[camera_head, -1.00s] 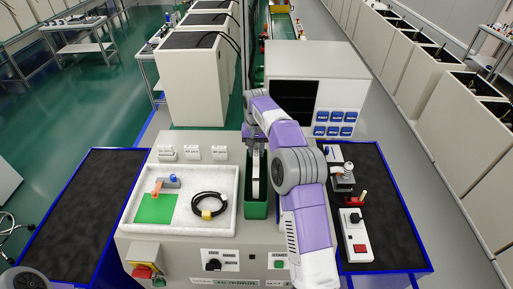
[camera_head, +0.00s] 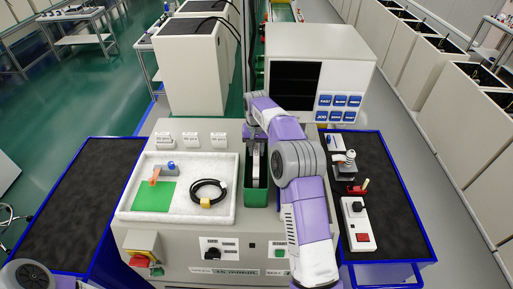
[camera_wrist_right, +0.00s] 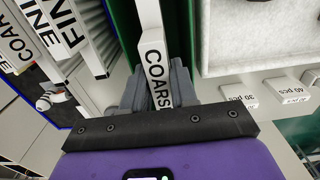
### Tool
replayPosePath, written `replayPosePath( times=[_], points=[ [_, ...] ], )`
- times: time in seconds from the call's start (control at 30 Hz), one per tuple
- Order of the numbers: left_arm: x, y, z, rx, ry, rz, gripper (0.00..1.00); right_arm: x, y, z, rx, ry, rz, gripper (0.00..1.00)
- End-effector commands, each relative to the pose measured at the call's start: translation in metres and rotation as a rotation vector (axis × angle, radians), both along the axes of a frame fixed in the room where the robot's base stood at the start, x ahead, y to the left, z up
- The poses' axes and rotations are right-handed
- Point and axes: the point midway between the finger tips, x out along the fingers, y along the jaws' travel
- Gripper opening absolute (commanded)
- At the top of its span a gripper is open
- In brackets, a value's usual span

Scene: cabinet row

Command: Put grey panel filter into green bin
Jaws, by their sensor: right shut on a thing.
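The panel filter is a thin pale slab standing on edge (camera_head: 256,168). In the right wrist view the filter (camera_wrist_right: 153,50) shows a white edge lettered "COARS". My right gripper (camera_head: 255,141) is shut on its upper end; its grey fingers (camera_wrist_right: 153,92) press on both sides. The green bin (camera_head: 257,199) is a narrow box set in the bench, right of the white tray. The filter hangs upright at the bin's opening, between its green walls (camera_wrist_right: 186,35). Whether it touches the bottom is hidden. My left gripper is out of view.
A white tray (camera_head: 222,215) holds a black cable coil (camera_head: 208,191), a green plate (camera_head: 153,197) and a small blue-orange part. A white cabinet (camera_head: 346,70) stands behind. More labelled panels (camera_wrist_right: 62,28) show in the wrist view.

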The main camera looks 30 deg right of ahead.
Motion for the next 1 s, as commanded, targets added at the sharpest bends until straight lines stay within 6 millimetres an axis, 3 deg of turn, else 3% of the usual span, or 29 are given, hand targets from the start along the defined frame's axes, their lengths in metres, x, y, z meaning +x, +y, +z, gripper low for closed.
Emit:
replayPosePath(
  times=[0.37,0.4,0.6,0.87,1.0],
  points=[
    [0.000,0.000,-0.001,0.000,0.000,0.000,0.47,0.000,0.000,-0.002,-0.001,-0.001,0.000,0.00],
    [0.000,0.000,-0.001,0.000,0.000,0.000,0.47,0.000,0.000,-0.002,-0.001,-0.001,0.000,0.31],
    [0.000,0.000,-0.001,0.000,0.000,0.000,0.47,0.000,0.000,-0.002,0.000,0.000,0.000,0.57],
    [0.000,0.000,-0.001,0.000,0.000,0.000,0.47,0.000,0.000,-0.002,0.000,0.000,0.000,0.57],
    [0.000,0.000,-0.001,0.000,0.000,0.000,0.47,0.001,0.000,0.012,-0.001,-0.003,0.000,0.57]
  ],
)
